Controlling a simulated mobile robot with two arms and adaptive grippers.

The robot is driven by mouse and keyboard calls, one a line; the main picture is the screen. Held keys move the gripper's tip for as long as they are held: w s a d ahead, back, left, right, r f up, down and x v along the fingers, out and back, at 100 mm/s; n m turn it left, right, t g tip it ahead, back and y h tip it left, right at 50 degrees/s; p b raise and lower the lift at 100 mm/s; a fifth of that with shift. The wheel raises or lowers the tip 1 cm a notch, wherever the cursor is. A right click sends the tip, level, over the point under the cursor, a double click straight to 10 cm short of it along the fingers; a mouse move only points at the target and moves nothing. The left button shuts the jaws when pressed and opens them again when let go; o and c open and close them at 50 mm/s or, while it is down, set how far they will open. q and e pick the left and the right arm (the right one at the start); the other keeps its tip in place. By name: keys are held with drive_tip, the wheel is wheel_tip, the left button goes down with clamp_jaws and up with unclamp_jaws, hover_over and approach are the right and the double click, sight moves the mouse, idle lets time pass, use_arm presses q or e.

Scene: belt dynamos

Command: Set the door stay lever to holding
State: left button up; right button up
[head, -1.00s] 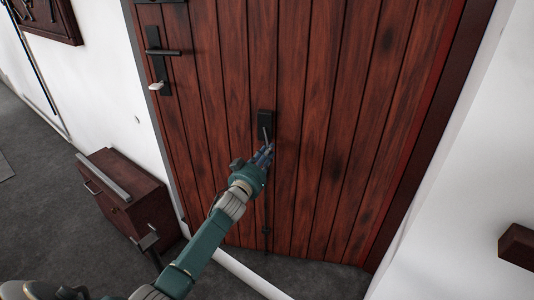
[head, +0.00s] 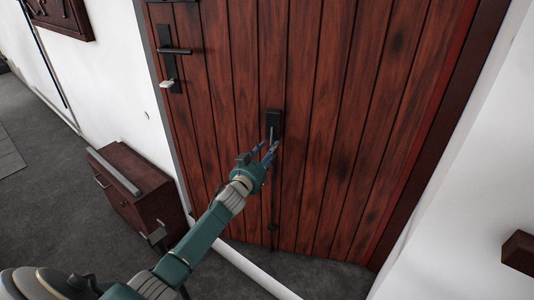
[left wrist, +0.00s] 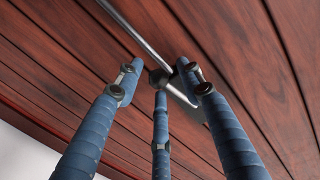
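The door stay is a black box (head: 274,121) on the plank door, with a thin silver lever (head: 271,134) pointing down from it. In the left wrist view a silver rod (left wrist: 132,32) runs slantwise across the door, between and behind the fingertips. My left gripper (head: 264,153) is just below the box, close to the lever's lower end. Its blue fingers (left wrist: 158,70) are spread, with nothing clearly gripped between them. I cannot tell whether a finger touches the rod. My right gripper is in neither view.
A thin dark rod (head: 273,220) runs down the door below the box. A low brown cabinet (head: 138,192) stands left of the door. A brown block (head: 518,251) juts from the right wall.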

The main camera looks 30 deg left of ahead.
use_arm(q)
drive_tip(key=s+d, duration=0.1)
drive_tip(key=s, duration=1.1)
drive_tip(key=shift+r, duration=0.35)
drive_tip(key=shift+d, duration=0.1)
